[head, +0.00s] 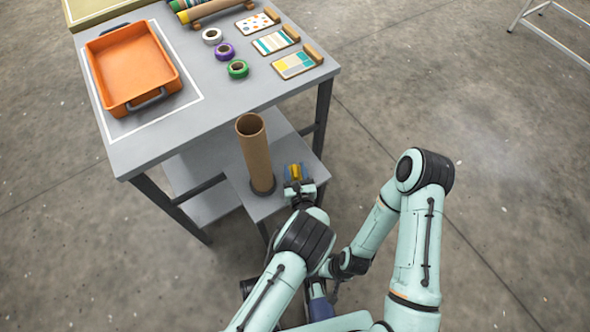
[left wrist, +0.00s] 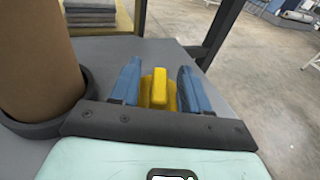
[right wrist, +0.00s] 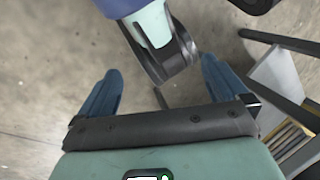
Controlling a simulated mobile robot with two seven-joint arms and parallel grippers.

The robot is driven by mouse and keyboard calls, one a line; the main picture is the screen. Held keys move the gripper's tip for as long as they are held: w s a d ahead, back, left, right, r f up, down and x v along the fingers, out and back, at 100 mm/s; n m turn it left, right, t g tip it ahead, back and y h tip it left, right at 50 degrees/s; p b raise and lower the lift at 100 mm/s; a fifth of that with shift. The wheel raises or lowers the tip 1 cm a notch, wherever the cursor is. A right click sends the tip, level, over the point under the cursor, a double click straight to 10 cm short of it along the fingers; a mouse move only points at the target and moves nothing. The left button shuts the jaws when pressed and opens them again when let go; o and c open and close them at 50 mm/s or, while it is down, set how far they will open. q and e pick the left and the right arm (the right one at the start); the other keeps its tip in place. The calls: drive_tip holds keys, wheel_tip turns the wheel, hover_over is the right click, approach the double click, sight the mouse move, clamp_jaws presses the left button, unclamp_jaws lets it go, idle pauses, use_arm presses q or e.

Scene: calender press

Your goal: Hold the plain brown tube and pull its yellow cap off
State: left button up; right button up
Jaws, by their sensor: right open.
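A plain brown tube (head: 255,155) stands upright in a dark round holder (head: 262,188) on the low shelf; its top end is open. In the left wrist view the tube (left wrist: 35,60) rises at the left, beside my left gripper. My left gripper (head: 296,175) is just right of the tube in the head view. Its blue fingers (left wrist: 160,88) are closed around the yellow cap (left wrist: 158,90), which is apart from the tube. My right gripper (right wrist: 162,95) is open and empty, over the floor, with part of my own arm ahead of it.
The grey table (head: 190,120) holds an orange tray (head: 130,68), tape rolls in white, purple (head: 225,51) and green (head: 238,69), several patterned sample cards (head: 275,42) and tubes on a rack (head: 215,8). Table legs stand near the low shelf (head: 285,150). Open floor lies to the right.

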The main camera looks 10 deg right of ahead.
use_arm(q)
drive_tip(key=shift+s+r, duration=0.15)
drive_tip(key=shift+r, duration=0.05)
drive_tip(key=s+r+p, duration=0.1)
drive_tip(key=s+p, duration=0.1)
drive_tip(key=s, duration=0.9)
drive_tip(key=shift+s+a+r, duration=0.3)
drive_tip(key=shift+r, duration=0.05)
use_arm(e)
drive_tip(key=shift+s+a+r+g, duration=0.15)
drive_tip(key=shift+s+r, duration=0.3)
drive_tip(key=shift+r, duration=0.1)
drive_tip(key=shift+s+a+r+g, duration=0.15)
drive_tip(key=shift+s+r, duration=0.3)
drive_tip(key=shift+r, duration=0.05)
use_arm(q)
drive_tip(key=shift+a, duration=0.1)
